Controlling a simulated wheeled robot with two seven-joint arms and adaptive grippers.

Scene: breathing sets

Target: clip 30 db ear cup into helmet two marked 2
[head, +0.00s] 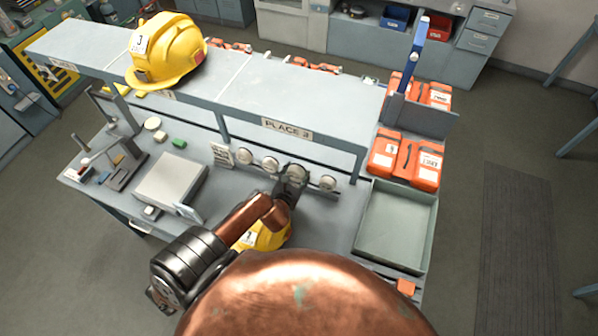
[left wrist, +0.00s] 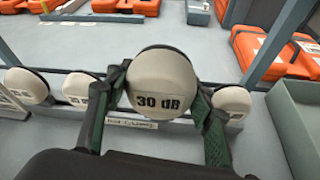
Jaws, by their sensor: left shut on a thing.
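My left gripper (head: 290,188) is shut on a pale grey ear cup (head: 296,172) at the row of cups under the shelf. In the left wrist view the ear cup (left wrist: 161,82) reads "30 dB" and sits between the two fingers of the left gripper (left wrist: 158,110). It looks larger and nearer than the cups beside it; I cannot tell whether it is clear of its rail. A yellow helmet (head: 270,236) lies on the bench below my left arm, partly hidden; its label is unclear. Another yellow helmet (head: 180,45), marked 3, stands on the shelf. My right gripper is not in view.
Other ear cups (head: 245,156) (head: 328,182) flank the held one. The shelf (head: 290,95) and its posts stand behind. An empty grey tray (head: 430,225) is at the right, with orange cases (head: 385,150) beyond. A grey box (head: 170,180) is at the left.

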